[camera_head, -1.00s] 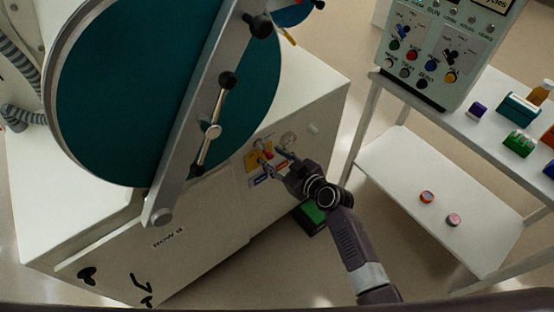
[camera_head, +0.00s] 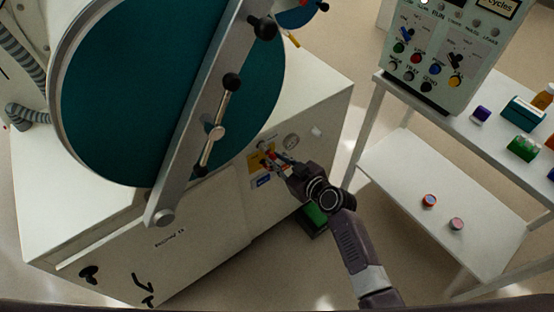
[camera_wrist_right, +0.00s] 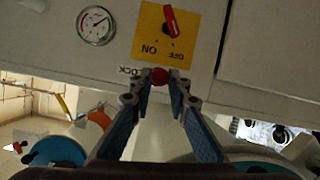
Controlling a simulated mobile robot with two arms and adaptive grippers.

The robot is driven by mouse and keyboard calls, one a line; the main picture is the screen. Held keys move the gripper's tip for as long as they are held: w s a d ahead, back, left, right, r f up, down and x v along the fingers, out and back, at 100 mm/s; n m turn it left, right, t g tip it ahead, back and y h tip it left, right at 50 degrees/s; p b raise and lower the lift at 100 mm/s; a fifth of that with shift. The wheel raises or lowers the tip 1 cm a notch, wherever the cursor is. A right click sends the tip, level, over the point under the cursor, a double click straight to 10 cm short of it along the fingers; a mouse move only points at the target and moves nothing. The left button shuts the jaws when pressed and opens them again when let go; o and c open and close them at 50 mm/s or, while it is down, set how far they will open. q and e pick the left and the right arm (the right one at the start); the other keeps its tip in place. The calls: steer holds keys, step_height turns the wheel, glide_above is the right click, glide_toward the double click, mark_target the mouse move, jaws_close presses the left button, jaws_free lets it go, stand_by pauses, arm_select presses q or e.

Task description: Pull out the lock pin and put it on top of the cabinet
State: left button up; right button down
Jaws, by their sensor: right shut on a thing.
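The lock pin's red round knob (camera_wrist_right: 160,76) shows in the right wrist view, beside a small plate lettered "LOCK" (camera_wrist_right: 129,71) on the cabinet's front. My right gripper (camera_wrist_right: 161,80) is shut on the knob, one fingertip on each side. In the head view my right gripper (camera_head: 272,160) reaches the cabinet front from the right. The pin's shaft is hidden, so I cannot tell how deep it sits. The white cabinet (camera_head: 312,98) has a bare flat top beside the large round teal door. My left gripper is not in view.
A yellow ON/OFF plate with a red switch (camera_wrist_right: 171,22) and a round gauge (camera_wrist_right: 96,26) sit close to the gripper. The teal door (camera_head: 120,90) with its grey bar covers the left. A white shelf (camera_head: 400,185) stands right. A green box (camera_head: 314,214) is on the floor.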

steer(key=shift+s+d, duration=0.8)
steer(key=shift+s, duration=0.25)
steer(key=shift+s+d, duration=0.75)
steer(key=shift+s, duration=0.25)
stand_by(0.8)
steer(key=shift+s+d, duration=0.7)
steer(key=shift+s, duration=0.3)
steer(key=shift+s+d, duration=0.65)
steer(key=shift+s, duration=0.3)
steer(key=shift+d+r, duration=0.1)
steer(key=s+d+r, duration=0.2)
steer(key=d+r, duration=0.8)
steer(key=r, duration=0.2)
steer(key=s+d+r+n+g+y, duration=0.2)
steer(key=s+r+n+g+y, duration=0.1)
steer(key=s+r, duration=0.6)
step_height(320, 180, up, 3)
steer(key=shift+d+r+n, duration=0.1)
steer(key=shift+d+n, duration=0.2)
steer(key=shift+n, duration=0.1)
steer(key=shift+s+a, duration=0.15)
